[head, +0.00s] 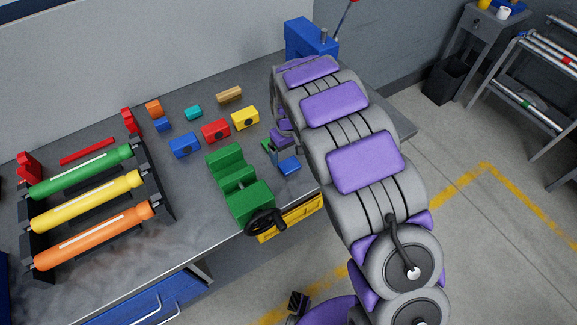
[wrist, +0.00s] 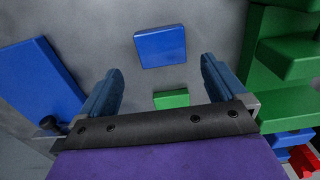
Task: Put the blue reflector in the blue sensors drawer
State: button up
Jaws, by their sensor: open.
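A flat blue square piece, which looks like the blue reflector (head: 289,165), lies on the workbench just right of the green vise. In the wrist view the blue reflector (wrist: 160,46) lies beyond my fingertips, roughly centred between them and not touched. My gripper (wrist: 160,80) is open and empty above the bench. In the head view my arm hides most of it. A small green block (wrist: 171,99) shows between the fingers, nearer the palm. A blue drawer front (head: 150,302) with pale handles shows below the bench at lower left; I cannot read a label.
The green vise (head: 238,185) stands close beside the reflector. A blue machine (head: 308,40) is at the bench's far end. Several coloured blocks (head: 215,130) lie behind the vise. A rack of coloured tubes (head: 90,215) fills the left. A yellow drawer (head: 290,218) is under the bench edge.

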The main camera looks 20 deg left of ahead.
aim_at(289, 163)
jog(key=f, duration=0.2)
jog(key=f+b, duration=0.1)
jog(key=shift+s+f, duration=0.35)
jog(key=shift+f, duration=0.05)
jog(key=shift+w+d+f, duration=0.1)
jog(key=shift+d+f, duration=0.1)
jog(key=shift+f, duration=0.15)
jog(key=shift+a, duration=0.25)
jog(key=c, duration=0.6)
jog(key=shift+d, duration=0.2)
jog(key=c, duration=0.6)
jog(key=shift+r, duration=0.15)
